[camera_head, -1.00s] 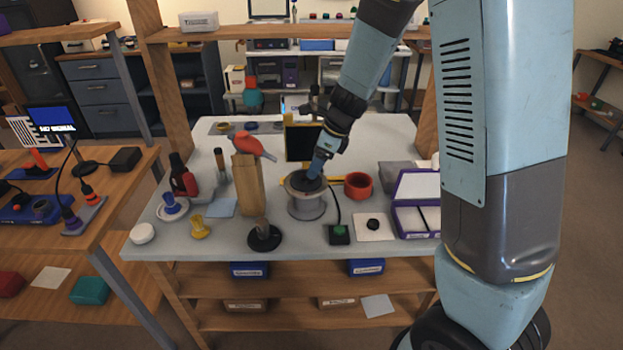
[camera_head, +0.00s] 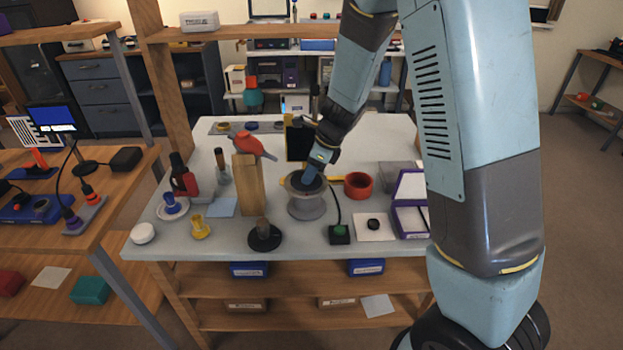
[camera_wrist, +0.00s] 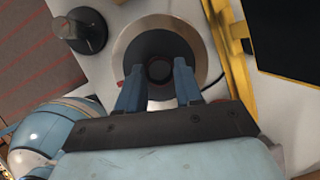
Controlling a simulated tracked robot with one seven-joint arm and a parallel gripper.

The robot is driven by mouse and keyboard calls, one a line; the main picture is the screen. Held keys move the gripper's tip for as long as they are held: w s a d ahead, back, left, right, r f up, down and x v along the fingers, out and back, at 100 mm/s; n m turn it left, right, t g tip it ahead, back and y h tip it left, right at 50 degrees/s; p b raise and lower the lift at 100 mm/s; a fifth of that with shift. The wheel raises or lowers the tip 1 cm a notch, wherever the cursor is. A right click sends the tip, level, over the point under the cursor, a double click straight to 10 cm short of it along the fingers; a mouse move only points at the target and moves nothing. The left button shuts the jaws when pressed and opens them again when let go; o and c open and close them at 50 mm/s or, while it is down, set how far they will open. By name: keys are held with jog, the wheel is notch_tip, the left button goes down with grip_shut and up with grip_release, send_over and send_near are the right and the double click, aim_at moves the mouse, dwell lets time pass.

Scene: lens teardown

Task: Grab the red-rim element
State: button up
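My gripper (camera_head: 308,181) points down into the stand's top. In the wrist view, my gripper (camera_wrist: 158,68) has its two blue fingers apart, over the dark round inside of the stand's pale ring (camera_wrist: 196,32). A small dark round part (camera_wrist: 159,71) shows between the fingertips, with a gap on each side. My arm hides part of the stand's top.
A black panel (camera_head: 298,143) with a yellow frame stands just behind the stand. A wooden block (camera_head: 248,185) and a black-based post (camera_head: 264,237) are to its left. A green-button box (camera_head: 339,234) and purple case (camera_head: 410,221) are right. The front table edge is mostly clear.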

jog(key=c, duration=0.4)
